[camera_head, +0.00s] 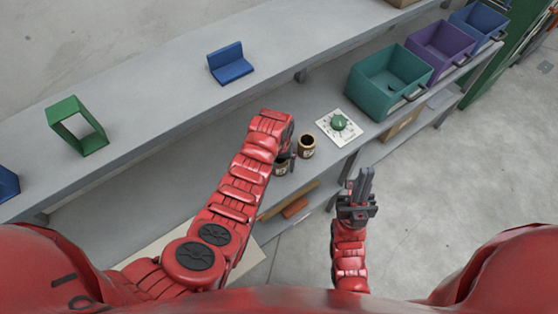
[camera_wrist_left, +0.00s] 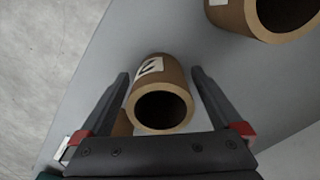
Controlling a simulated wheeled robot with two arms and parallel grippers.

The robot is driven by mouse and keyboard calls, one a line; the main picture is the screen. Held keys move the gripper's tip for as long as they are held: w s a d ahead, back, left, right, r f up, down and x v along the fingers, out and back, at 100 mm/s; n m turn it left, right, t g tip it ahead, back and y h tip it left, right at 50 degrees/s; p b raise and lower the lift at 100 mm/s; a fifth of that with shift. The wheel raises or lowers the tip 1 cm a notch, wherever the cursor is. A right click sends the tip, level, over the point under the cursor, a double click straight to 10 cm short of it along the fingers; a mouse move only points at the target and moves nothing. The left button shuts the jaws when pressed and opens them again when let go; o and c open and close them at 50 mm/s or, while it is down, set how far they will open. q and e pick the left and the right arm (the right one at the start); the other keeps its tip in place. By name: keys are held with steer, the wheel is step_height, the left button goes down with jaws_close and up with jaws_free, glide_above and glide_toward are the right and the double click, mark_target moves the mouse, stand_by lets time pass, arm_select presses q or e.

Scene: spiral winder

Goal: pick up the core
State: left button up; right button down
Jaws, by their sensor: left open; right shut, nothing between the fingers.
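A brown hollow core (camera_wrist_left: 172,74) with a white label stands on the grey lower shelf between the spread fingers of my left gripper (camera_wrist_left: 160,95), with a gap on each side. In the head view this core (camera_head: 281,168) is partly hidden by my left gripper (camera_head: 288,152). A second core (camera_head: 307,147) stands just to its right, and also shows at the top right of the left wrist view (camera_wrist_left: 235,14). A sliver of another brown thing (camera_wrist_left: 122,126) shows beside the first core. My right gripper (camera_head: 364,178) is shut and empty, off the shelf's front edge.
A white panel with a green dial (camera_head: 339,122) lies right of the cores. Teal (camera_head: 375,92), purple (camera_head: 441,45) and blue (camera_head: 478,20) bins stand further right. The upper shelf holds a green frame (camera_head: 94,140) and a blue bracket (camera_head: 232,70).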

arm_select(q)
steer(key=shift+f, duration=0.4)
steer(key=shift+c, duration=0.2)
steer(key=c, duration=1.3)
steer(key=shift+r, duration=0.1)
